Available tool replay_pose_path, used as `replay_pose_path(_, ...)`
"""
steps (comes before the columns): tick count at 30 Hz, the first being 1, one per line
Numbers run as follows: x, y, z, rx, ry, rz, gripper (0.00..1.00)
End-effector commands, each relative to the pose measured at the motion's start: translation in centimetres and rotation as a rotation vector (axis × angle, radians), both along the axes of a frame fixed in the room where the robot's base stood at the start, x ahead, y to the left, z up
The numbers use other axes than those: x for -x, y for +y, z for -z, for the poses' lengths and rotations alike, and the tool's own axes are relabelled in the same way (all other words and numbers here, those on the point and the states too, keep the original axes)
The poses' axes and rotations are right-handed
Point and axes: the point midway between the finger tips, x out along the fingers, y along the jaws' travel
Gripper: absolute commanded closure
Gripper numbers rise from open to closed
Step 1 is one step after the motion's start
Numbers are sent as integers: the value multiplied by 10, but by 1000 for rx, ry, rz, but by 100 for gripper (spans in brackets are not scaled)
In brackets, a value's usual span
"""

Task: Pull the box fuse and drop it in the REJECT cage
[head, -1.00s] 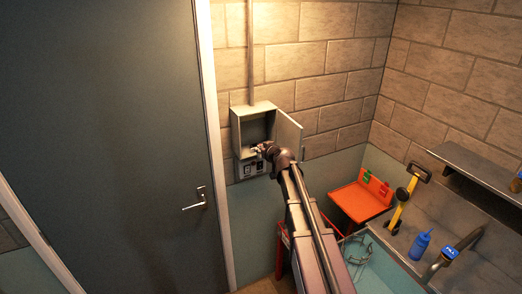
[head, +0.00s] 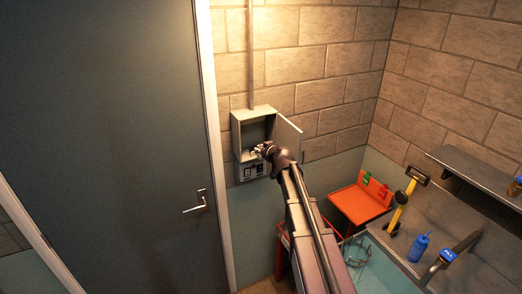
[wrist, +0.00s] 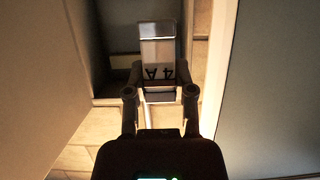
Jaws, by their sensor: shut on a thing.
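The box fuse (wrist: 158,72) is a pale block with a glossy clear or metallic end and an upside-down "4 A" label. My gripper (wrist: 159,94) is shut on it, a finger on each side. The open grey fuse box (head: 237,133) is on the wall by the door, its lid swung right. In the head view my gripper (head: 264,150) is at the box's lower front. I cannot tell whether the fuse is clear of its seat. A red-framed cage (head: 281,250) stands low, partly behind my arm; no REJECT label is readable.
An orange tray (head: 358,203) with red and green tags is right of my arm. A sink (head: 385,265), a blue bottle (head: 420,246) and a yellow-handled tool (head: 403,205) are farther right. The box lid (head: 288,134) stands close beside my gripper.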

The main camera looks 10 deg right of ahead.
Motion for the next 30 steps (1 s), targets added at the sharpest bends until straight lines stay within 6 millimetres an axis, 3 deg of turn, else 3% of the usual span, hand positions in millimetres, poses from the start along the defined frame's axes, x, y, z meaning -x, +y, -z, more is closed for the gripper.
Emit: replay_pose_path(30, 0, 0, -16, 0, 0, 0, 100)
